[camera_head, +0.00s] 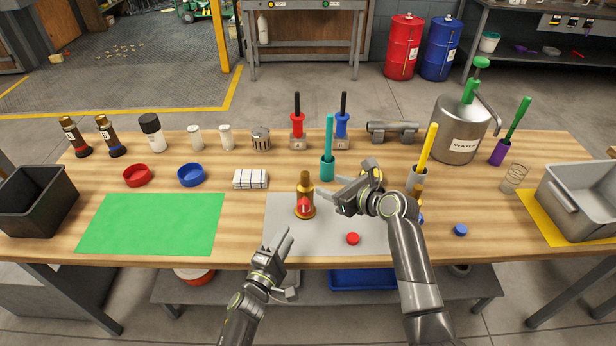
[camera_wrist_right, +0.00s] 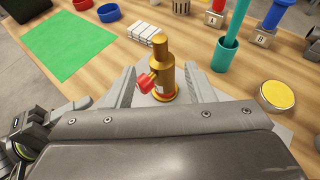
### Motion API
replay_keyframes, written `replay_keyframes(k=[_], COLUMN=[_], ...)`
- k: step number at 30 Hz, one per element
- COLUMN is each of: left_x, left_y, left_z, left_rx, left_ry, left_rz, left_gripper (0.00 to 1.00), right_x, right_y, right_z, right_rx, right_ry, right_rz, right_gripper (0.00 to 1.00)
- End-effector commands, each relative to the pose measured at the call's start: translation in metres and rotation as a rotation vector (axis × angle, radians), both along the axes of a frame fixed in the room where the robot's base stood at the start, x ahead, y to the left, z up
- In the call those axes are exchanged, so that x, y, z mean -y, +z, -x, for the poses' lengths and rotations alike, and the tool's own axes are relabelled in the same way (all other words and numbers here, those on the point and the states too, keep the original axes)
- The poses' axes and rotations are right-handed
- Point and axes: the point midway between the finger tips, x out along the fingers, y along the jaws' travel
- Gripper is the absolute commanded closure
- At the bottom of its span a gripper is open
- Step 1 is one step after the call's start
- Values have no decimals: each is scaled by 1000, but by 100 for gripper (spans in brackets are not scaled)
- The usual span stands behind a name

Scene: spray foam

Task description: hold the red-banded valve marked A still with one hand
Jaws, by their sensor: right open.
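A brass valve with a red band and a red knob (camera_head: 305,208) stands upright on the grey mat (camera_head: 285,240); no letter A is readable on it. My right gripper (camera_head: 326,197) is open beside the valve, coming from the right. In the right wrist view the valve (camera_wrist_right: 160,65) stands between its two spread fingers; contact cannot be told. My left gripper (camera_head: 283,252) is near the table's front edge, below and left of the valve and apart from it. Its opening is unclear, and no held thing shows.
A red cap (camera_head: 353,239) lies on the mat. A teal holder (camera_head: 327,168) with a tall stick stands behind the valve. A folded cloth (camera_head: 251,179) lies to the left. My right arm partly hides things right of the mat. The green mat (camera_head: 150,224) is clear.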

Motion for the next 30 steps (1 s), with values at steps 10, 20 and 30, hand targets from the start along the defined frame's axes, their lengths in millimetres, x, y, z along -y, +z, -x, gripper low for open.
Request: replay_keyframes(k=[10, 20, 30], left_x=[0, 0, 0], left_y=[0, 0, 0], left_z=[0, 0, 0], left_rx=[0, 0, 0], left_ry=[0, 0, 0], left_rz=[0, 0, 0], left_gripper=[64, 64, 64], right_x=[-29, -52, -68], right_y=[-18, -32, -43], right_z=[-34, -60, -79], right_rx=[0, 0, 1], right_ry=[1, 1, 2], right_rz=[0, 0, -1], right_gripper=[51, 51, 51])
